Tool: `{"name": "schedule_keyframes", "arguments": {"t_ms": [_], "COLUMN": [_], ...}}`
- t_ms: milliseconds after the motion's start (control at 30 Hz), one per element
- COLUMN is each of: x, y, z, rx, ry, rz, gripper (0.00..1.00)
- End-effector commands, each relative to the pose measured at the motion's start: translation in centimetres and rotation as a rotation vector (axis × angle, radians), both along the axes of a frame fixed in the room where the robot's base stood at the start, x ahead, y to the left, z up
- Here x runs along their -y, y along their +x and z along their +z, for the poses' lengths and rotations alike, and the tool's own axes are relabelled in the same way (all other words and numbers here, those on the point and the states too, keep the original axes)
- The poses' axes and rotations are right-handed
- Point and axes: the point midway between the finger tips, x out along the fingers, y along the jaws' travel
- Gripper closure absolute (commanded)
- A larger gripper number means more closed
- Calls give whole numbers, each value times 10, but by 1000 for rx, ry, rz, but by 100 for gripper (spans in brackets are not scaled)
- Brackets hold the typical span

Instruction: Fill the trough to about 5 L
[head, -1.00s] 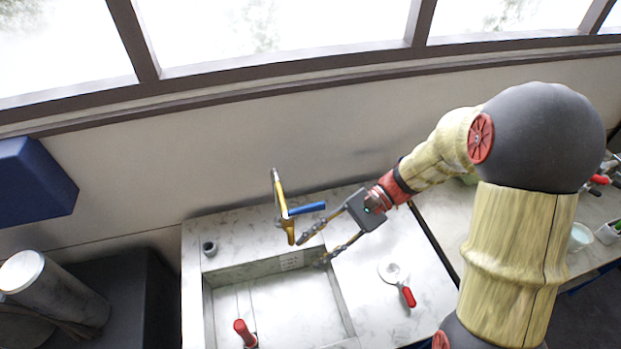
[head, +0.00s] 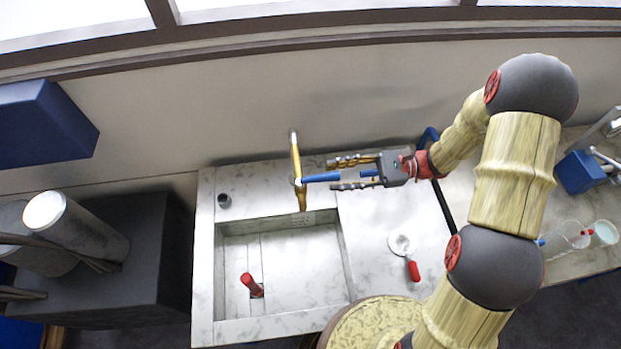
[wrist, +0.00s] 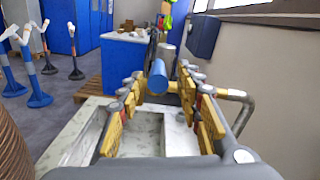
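The trough (head: 233,304) is a rectangular basin set in a pale marbled counter; no water shows in it. A brass tap (head: 297,165) stands at its back edge, its spout over the basin. The tap's blue lever (head: 318,177) points right, toward my gripper. My gripper (head: 331,175) is open, with one finger on each side of the lever and gaps visible. The wrist view also shows the blue lever (wrist: 157,77) between the spread fingers.
A round, red-handled tool (head: 402,245) lies on the counter right of the trough. A small dark cup-like fitting (head: 224,201) sits at the back left. A metal cylinder (head: 88,232) stands on a dark block at left. A blue box (head: 42,124) hangs on the wall.

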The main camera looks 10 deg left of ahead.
Motion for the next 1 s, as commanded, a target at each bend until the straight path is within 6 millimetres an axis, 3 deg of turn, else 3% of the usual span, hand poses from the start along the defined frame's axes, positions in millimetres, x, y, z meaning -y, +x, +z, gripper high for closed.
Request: {"name": "schedule_keyframes", "arguments": {"t_ms": [533,1000], "x": [-67,-75], "y": [-18,-20], "z": [2,1], "rx": [0,1], "ry": [0,0], "rz": [3,2], "gripper": [65,68]}}
